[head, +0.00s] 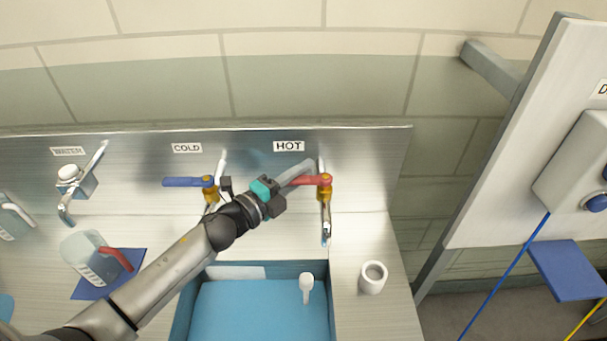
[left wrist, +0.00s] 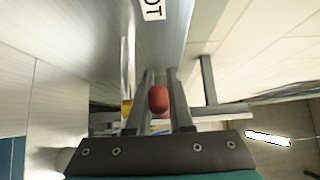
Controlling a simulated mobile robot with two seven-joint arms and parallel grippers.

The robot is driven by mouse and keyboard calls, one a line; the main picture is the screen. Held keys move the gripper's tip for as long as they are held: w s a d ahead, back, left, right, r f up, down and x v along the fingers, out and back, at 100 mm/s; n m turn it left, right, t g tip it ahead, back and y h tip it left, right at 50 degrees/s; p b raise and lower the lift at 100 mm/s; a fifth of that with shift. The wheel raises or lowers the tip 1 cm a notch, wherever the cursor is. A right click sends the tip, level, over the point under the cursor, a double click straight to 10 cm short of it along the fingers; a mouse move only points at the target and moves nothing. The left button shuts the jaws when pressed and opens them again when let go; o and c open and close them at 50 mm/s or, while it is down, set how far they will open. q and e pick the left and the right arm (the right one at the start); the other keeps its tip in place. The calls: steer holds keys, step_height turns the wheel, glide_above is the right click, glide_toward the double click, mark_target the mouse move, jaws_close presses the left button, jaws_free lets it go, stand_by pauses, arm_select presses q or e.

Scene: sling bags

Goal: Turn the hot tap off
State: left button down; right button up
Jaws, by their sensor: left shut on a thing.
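The hot tap (head: 324,196) stands at the right of the steel back panel, under the HOT label (head: 289,146). Its red lever (head: 312,181) points left from the brass body, across the pipe. My left gripper (head: 299,173) is at the lever and shut on it. In the left wrist view the red lever end (left wrist: 158,100) shows between the two fingers (left wrist: 160,88). Part of the lever is hidden by the gripper. A clear streak below the spout cannot be told as water or metal. My right gripper is not in view.
The cold tap with its blue lever (head: 186,182) is left of my wrist. A blue basin (head: 240,305) holds a white scoop (head: 306,285). A white cup (head: 372,277) stands right of the basin. A jug with a red handle (head: 115,258) stands at left.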

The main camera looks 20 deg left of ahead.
arm_select(q)
steer(key=c, duration=0.8)
jaws_free()
steer(key=b+v, duration=0.2)
steer(key=v, duration=1.3)
steer(key=shift+s, duration=0.15)
